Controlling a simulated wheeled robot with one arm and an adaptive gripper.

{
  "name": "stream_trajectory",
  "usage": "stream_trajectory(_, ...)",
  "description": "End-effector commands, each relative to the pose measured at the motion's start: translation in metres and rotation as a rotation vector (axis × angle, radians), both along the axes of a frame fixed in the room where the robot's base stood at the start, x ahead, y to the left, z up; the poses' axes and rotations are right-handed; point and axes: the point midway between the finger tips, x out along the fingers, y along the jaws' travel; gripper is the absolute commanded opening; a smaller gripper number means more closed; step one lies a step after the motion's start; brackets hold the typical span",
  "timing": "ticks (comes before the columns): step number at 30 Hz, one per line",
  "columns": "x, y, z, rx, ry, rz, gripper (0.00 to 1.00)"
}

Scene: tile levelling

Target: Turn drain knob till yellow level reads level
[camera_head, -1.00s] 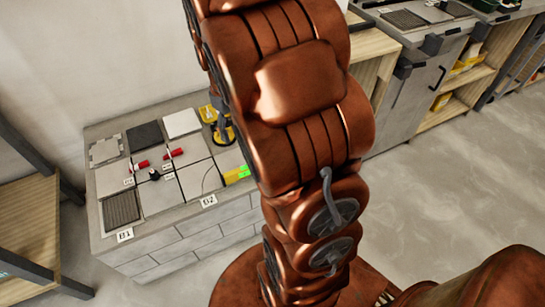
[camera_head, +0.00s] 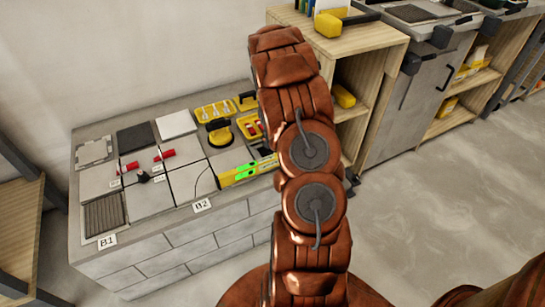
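The yellow level (camera_head: 232,178) lies at the front right of the tiled counter, near the B2 label. It has bright green patches, but its reading is too small to make out. A small black knob (camera_head: 144,177) stands among the pale tiles, beside two small red pieces (camera_head: 131,166) and (camera_head: 165,155). I cannot tell for sure which of these is the drain knob. A dark ribbed drain grate (camera_head: 104,214) sits at the front left corner by the B1 label. My gripper is not in view; my copper arm covers the right end of the counter and part of the level.
A yellow-and-black suction cup (camera_head: 219,133) and yellow trays (camera_head: 215,111) stand at the counter's back right. Loose dark (camera_head: 137,138) and white (camera_head: 176,124) tiles lie at the back. A wooden shelf (camera_head: 365,75) stands to the right. The floor at right is open.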

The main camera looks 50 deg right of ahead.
Motion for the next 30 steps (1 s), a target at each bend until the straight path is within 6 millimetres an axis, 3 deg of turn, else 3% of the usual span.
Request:
stream_trajectory(8, 0.0, -0.003, -0.017, 0.001, -0.001, 0.004, 0.6)
stream_trajectory(21, -0.001, -0.002, -0.076, 0.001, 0.0, 0.004, 0.6)
stream_trajectory(30, 0.0, -0.003, -0.082, 0.0, -0.003, 0.003, 0.6)
